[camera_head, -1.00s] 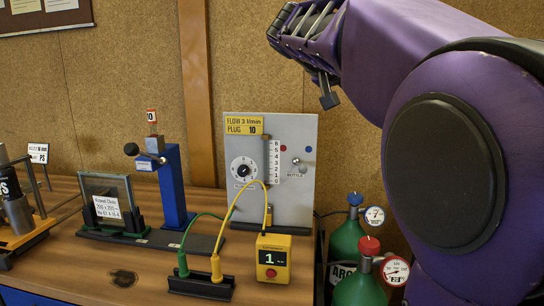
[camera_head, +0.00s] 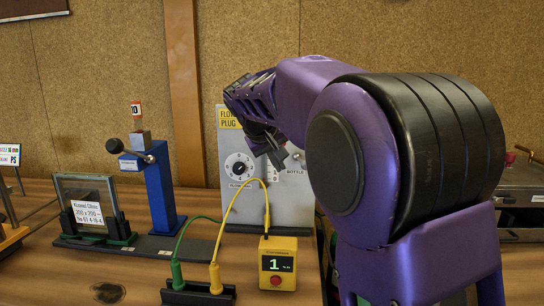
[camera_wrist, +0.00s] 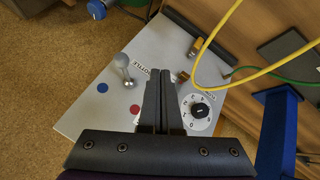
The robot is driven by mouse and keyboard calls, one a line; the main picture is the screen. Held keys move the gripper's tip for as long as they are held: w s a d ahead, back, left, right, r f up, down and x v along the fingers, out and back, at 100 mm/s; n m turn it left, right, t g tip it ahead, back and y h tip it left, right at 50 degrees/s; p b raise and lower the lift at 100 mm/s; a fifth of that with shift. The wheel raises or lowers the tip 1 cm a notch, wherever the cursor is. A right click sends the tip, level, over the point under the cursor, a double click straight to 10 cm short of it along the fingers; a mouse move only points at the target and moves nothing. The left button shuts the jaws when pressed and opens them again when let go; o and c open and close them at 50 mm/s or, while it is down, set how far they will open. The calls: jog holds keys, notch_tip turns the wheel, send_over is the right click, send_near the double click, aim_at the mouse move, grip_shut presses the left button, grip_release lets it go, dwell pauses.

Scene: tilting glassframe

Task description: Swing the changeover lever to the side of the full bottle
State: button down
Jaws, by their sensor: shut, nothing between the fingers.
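The changeover lever (camera_wrist: 122,62) is a short metal stick with a round grey knob on the panel (camera_wrist: 75,125), beside the BOTTLE label. A blue dot (camera_wrist: 102,88) and a red dot (camera_wrist: 135,110) mark its two sides. Its knob also shows in the head view (camera_head: 298,156), just right of my gripper (camera_head: 272,152). In the wrist view my gripper (camera_wrist: 161,72) is shut and empty, over the panel between lever and dial, apart from the lever. A blue bottle top (camera_wrist: 97,9) shows at the upper left. My arm hides most of the bottles and gauges in the head view.
The black dial (camera_wrist: 201,110) is right of my fingers. A yellow box (camera_head: 278,262) stands before the panel, and a blue post (camera_head: 160,185) stands left.

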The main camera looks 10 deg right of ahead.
jog(key=w+d, duration=0.1)
jog(key=w+d+f, duration=0.1)
jog(key=d, duration=0.1)
jog(key=w+d, duration=0.1)
jog(key=shift+d+f, duration=0.3)
jog(key=shift+d, duration=0.05)
jog(key=shift+d, duration=0.15)
